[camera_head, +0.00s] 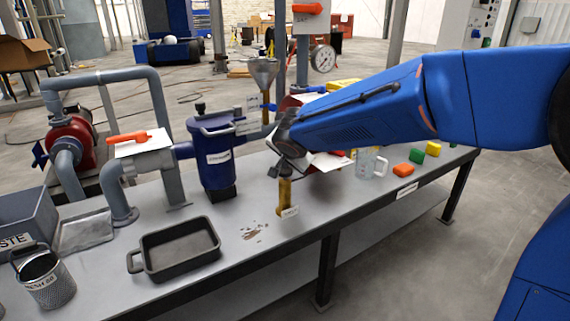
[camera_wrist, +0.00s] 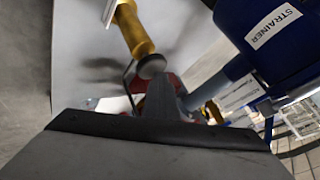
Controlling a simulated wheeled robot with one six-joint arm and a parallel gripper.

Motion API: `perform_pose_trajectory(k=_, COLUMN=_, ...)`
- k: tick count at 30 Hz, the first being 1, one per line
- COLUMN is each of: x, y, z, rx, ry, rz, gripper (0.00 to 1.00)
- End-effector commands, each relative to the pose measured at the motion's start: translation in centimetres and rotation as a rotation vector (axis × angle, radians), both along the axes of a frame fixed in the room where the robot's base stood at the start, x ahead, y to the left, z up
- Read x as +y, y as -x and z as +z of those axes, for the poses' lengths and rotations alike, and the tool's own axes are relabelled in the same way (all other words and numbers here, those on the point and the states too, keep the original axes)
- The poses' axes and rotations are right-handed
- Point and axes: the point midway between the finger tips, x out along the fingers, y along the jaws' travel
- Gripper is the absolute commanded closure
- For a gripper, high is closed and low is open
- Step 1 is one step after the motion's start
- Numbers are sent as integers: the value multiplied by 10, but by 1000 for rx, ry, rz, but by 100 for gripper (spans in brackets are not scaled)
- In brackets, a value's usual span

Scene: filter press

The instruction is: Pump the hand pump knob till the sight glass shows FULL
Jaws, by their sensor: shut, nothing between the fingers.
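The hand pump (camera_head: 284,196) is a short brass cylinder standing on the bench near its front edge, with a small label at its foot. Its round grey knob (camera_wrist: 151,66) shows in the wrist view at the end of the brass body (camera_wrist: 133,30). My gripper (camera_wrist: 160,88) is shut and empty, its dark fingertips close to the knob; I cannot tell whether they touch. In the head view my gripper (camera_head: 290,158) is just above the pump and partly hides its top. I cannot make out a sight glass or its reading.
The blue strainer (camera_head: 217,158) stands left of the pump. A clear jug (camera_head: 370,163) and coloured blocks (camera_head: 404,169) lie to the right. A grey tray (camera_head: 178,250) is at the front left. A funnel (camera_head: 263,72) and pressure gauge (camera_head: 322,58) rise behind.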

Motion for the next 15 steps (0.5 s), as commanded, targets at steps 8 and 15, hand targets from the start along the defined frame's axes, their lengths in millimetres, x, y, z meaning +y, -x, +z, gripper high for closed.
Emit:
perform_pose_trajectory(k=8, x=0, y=0, z=13, rx=0, ry=0, rz=0, gripper=100)
perform_pose_trajectory(k=15, x=0, y=0, z=26, rx=-1, ry=-1, rz=-1, gripper=100)
